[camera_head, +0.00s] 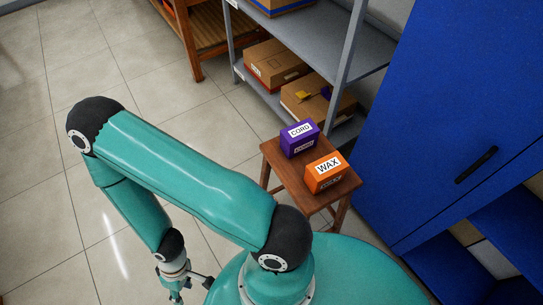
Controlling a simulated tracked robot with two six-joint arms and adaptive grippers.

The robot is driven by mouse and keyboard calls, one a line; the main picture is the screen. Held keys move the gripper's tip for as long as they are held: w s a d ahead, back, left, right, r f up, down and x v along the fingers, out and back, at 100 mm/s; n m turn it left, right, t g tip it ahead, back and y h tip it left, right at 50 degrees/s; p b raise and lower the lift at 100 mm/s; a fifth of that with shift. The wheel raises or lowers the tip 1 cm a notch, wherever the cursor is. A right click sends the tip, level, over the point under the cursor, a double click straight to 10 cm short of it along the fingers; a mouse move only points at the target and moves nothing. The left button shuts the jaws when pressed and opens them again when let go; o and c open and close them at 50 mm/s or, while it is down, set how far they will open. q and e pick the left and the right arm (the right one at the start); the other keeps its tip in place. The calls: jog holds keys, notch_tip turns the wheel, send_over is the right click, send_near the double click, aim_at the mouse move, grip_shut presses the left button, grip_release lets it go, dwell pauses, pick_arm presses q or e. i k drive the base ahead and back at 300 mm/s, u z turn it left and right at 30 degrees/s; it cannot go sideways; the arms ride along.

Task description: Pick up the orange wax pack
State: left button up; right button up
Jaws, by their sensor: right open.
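The orange wax pack (326,174) is a small box with a white label reading WAX. It sits on the right part of a small brown wooden stool (285,177). A purple box labelled CORD (299,139) sits on the same stool, behind and to the left of it. My right gripper (189,289) is at the bottom of the head view, low and left of the stool, well apart from the pack. It is open and holds nothing that I can see; the frame edge cuts part of it. My left gripper is not in view.
A grey metal shelf (346,50) with cardboard boxes (272,62) stands behind the stool. A blue cabinet (450,100) with a black handle stands close on the right. A wooden bench (209,35) is at the back. The tiled floor on the left is clear.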

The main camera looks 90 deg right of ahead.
aim_at(329, 171)
jog(key=z, duration=1)
jog(key=k, duration=0.55)
jog(key=z, duration=0.25)
jog(key=i, duration=0.25)
jog(key=z, duration=0.65)
